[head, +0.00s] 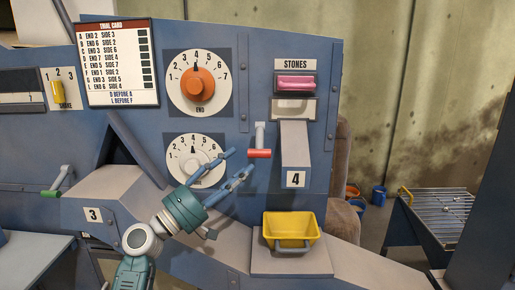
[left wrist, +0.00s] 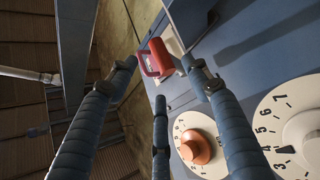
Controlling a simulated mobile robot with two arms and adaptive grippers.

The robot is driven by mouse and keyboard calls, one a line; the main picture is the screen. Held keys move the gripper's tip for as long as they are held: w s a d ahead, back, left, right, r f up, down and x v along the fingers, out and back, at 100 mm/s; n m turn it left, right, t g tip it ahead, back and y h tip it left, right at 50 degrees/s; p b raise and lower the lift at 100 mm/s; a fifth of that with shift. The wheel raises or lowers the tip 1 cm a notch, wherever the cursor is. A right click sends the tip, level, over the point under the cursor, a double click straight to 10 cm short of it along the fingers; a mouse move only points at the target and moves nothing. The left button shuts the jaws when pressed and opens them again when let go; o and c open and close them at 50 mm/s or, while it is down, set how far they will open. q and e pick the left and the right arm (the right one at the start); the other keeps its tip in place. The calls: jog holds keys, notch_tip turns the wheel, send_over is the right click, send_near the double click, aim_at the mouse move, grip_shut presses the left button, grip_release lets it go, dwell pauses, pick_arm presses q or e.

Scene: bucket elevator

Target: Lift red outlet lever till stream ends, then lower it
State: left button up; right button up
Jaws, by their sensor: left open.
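The red outlet lever (head: 259,153) has a red grip at the bottom of a grey arm that hangs down the blue panel, left of the chute (head: 295,145) marked 4. My left gripper (head: 241,161) is open just left of and slightly below the red grip. In the left wrist view the lever's red grip (left wrist: 157,57) shows ahead between the tips of my open left gripper (left wrist: 160,72); I cannot tell whether they touch. A yellow bucket (head: 290,229) stands under the chute on a pale ledge. I see no stream between them. My right gripper is not in view.
The END dial (head: 198,84) with an orange knob is above my gripper, and a second dial (head: 180,157) is close to its fingers. A pink bar (head: 296,83) sits under the STONES label. A green-gripped lever (head: 55,192) is at far left. A wire rack (head: 447,205) stands at right.

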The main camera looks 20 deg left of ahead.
aim_at(252, 154)
pick_arm(q)
jog(key=p+x, duration=0.2)
jog(key=x, duration=0.4)
jog(key=shift+d+r, duration=0.1)
jog(key=shift+w+d+r, duration=0.15)
jog(key=shift+w+d, duration=0.25)
jog(key=shift+w, duration=0.1)
grip_shut()
